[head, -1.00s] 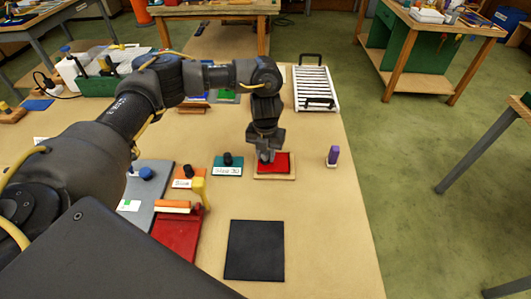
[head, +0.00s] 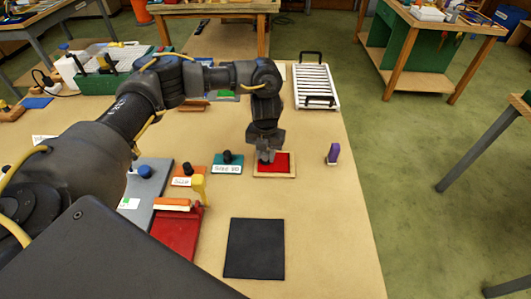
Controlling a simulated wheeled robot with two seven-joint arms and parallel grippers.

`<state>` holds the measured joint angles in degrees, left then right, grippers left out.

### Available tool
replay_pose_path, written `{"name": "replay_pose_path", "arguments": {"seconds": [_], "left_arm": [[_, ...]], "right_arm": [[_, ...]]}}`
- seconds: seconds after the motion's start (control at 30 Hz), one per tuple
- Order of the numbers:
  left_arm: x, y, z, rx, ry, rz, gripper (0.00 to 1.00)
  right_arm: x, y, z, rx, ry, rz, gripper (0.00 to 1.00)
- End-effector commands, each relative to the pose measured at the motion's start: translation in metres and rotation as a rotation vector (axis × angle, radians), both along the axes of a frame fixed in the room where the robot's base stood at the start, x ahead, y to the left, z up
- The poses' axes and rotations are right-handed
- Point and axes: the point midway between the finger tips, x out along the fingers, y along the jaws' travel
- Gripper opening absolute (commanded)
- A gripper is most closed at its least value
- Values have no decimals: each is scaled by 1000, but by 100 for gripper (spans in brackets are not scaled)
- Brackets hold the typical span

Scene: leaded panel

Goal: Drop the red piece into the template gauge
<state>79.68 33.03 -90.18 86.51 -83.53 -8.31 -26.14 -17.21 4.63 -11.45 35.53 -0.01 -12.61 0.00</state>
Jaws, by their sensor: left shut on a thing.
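The red piece (head: 282,162) is a flat red plate at the wooden template gauge (head: 274,177), right of the table's middle. It shows inside the gauge's pale rim, and the rim is visible on its right and front sides. My left gripper (head: 266,157) points down over the left part of the red piece and is shut on it. The fingers hide part of the piece and the gauge's back left, so I cannot tell whether it lies fully flat. My right gripper is not in view.
A teal block (head: 227,163) with a black knob stands just left of the gauge, and an orange block (head: 188,175) farther left. A purple item (head: 333,153) stands to the right. A black mat (head: 255,248) lies in front. A white rack (head: 316,88) is behind.

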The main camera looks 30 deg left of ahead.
Motion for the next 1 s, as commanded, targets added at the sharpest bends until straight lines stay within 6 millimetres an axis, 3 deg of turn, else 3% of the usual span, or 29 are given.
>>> {"name": "replay_pose_path", "arguments": {"seconds": [0.23,0.27,0.43,0.77,1.0], "left_arm": [[0,0,-7,0,0,0,8],[0,0,-6,-1,-1,0,30],[0,0,-6,0,0,0,53],[0,0,-3,0,-1,-1,53],[2,0,35,1,-7,-3,53]], "right_arm": [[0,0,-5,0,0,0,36],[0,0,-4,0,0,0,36],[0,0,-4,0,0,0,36],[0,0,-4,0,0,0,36],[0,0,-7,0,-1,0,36]]}}
